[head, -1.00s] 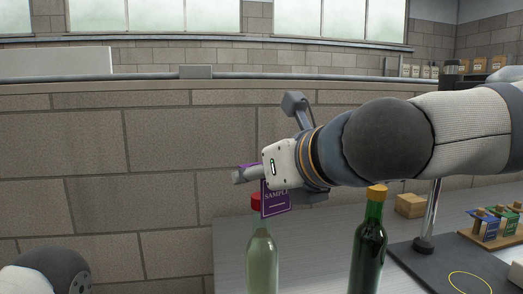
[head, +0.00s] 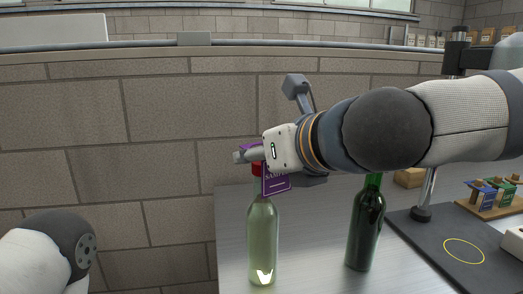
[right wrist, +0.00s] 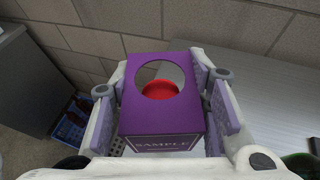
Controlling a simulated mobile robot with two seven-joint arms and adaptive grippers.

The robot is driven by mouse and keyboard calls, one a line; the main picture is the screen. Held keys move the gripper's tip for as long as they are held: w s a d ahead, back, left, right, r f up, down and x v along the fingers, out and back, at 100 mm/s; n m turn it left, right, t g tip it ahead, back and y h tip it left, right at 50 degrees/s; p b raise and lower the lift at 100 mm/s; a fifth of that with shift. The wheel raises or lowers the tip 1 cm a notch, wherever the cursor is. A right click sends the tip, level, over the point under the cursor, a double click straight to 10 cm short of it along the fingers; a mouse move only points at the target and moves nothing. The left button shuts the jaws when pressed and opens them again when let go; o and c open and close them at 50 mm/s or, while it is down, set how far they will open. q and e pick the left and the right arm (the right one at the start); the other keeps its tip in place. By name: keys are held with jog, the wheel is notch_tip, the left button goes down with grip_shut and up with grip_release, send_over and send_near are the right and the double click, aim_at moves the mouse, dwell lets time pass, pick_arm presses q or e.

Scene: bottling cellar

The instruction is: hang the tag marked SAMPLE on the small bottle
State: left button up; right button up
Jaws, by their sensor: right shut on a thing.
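My right gripper (head: 242,155) is shut on the purple SAMPLE tag (head: 277,184). It holds the tag at the top of a pale clear bottle (head: 262,240) with a red cap (head: 257,168). In the right wrist view the tag (right wrist: 160,118) sits between the finger pads, and the red cap (right wrist: 160,90) shows inside its round hole. I cannot tell whether the cap has passed through the hole. A dark green bottle (head: 366,230) stands upright to the right, its top hidden behind my right arm. My left gripper is out of view.
A dark mat with a yellow ring (head: 463,250) and a metal post (head: 430,195) are to the right. A wooden rack with blue and green tags (head: 490,205) stands behind it. A brick wall backs the table. A blue crate (right wrist: 70,130) is below left in the wrist view.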

jog(key=shift+f, duration=0.35)
jog(key=shift+f, duration=0.15)
jog(key=shift+f, duration=0.45)
jog(key=shift+f, duration=0.6)
jog(key=shift+f, duration=0.6)
dwell(0.4)
jog(key=shift+f, duration=0.45)
